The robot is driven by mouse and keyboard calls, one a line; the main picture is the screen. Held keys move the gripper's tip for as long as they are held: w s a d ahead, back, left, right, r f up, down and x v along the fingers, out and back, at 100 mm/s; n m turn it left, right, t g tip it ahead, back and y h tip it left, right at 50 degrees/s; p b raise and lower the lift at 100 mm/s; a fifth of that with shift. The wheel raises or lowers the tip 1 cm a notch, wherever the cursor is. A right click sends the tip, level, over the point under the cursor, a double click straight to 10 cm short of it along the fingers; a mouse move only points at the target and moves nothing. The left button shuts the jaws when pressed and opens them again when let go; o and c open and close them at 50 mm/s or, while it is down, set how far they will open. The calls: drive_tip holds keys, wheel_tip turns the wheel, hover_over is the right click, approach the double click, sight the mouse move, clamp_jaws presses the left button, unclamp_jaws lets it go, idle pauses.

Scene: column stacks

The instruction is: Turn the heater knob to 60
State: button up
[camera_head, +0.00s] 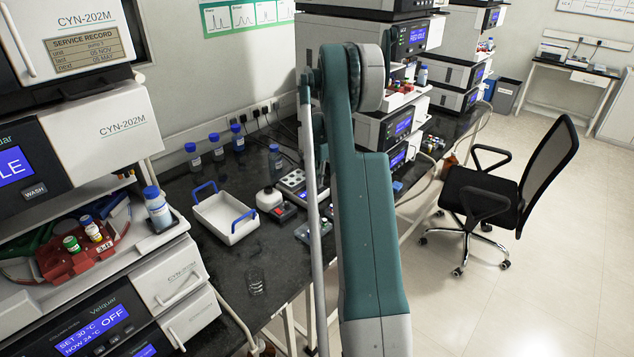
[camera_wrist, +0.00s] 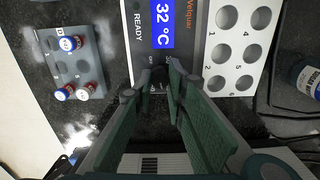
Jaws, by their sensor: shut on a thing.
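The heater shows in the wrist view with a blue display (camera_wrist: 163,22) reading 32 °C, the word READY beside it, and a white block (camera_wrist: 238,45) of numbered holes. In the head view the heater's holed block (camera_head: 291,179) stands on the dark bench, left of my arm. My gripper (camera_wrist: 153,84) is at the heater's front panel below the display, its two green fingers shut on the knob. The knob is mostly hidden between the fingertips, so its pointer and setting cannot be read. In the head view my arm hides the gripper.
A grey rack (camera_wrist: 66,68) with several capped vials lies left of the heater. A bottle (camera_wrist: 306,76) and dark cables are at its right.

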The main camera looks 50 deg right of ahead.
drive_tip(key=m, duration=0.4)
drive_tip(key=shift+m, duration=0.3)
drive_tip(key=m, duration=0.3)
drive_tip(key=shift+m, duration=0.4)
drive_tip(key=o, duration=0.9)
drive_tip(key=shift+r, duration=0.2)
wheel_tip(320, 180, up, 12)
drive_tip(key=shift+f, duration=0.15)
idle(0.3)
